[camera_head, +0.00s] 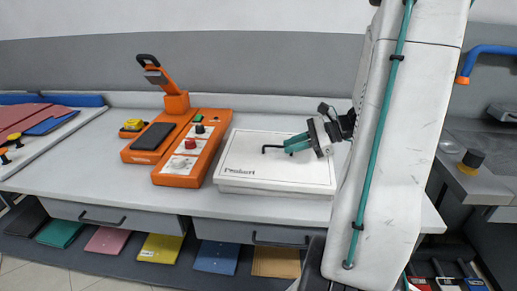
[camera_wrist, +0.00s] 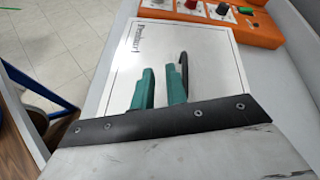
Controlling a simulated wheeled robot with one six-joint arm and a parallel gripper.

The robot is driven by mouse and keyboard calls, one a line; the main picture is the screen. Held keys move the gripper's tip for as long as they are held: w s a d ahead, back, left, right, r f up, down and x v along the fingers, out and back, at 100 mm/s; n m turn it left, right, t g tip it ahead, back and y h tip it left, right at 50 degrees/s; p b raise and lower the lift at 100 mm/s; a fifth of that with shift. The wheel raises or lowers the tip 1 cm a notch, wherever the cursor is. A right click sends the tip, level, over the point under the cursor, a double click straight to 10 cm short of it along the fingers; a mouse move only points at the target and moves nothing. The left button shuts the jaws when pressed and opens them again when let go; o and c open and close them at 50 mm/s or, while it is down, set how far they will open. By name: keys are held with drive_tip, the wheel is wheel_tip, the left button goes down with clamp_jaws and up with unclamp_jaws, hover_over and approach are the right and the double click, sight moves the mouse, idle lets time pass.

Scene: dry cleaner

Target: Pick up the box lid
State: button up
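The lid also fills the middle of the wrist view (camera_wrist: 205,50), with the handle (camera_wrist: 184,62) upright beside the right finger. My gripper (camera_head: 287,146) has green fingers reaching in from the right, low over the lid at the handle. In the wrist view the fingers (camera_wrist: 163,84) are apart with a narrow empty gap. Part of the handle is hidden behind the right finger.
An orange control station (camera_head: 190,150) with knobs and a tilted lever head (camera_head: 160,78) stands left of the box. A board with red and blue pieces (camera_head: 40,120) lies at far left. Coloured folders sit on a shelf below (camera_head: 160,247). Bare counter (camera_head: 110,165) lies left.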

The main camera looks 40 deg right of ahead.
sight(301, 158)
drive_tip(key=d, duration=0.1)
drive_tip(key=d+f+m+t, duration=0.1)
drive_tip(key=d, duration=0.1)
drive_tip(key=d+m+h, duration=0.1)
drive_tip(key=shift+d+f+t, duration=0.25)
drive_tip(key=shift+t, duration=0.15)
drive_tip(key=x, duration=0.8)
clamp_jaws()
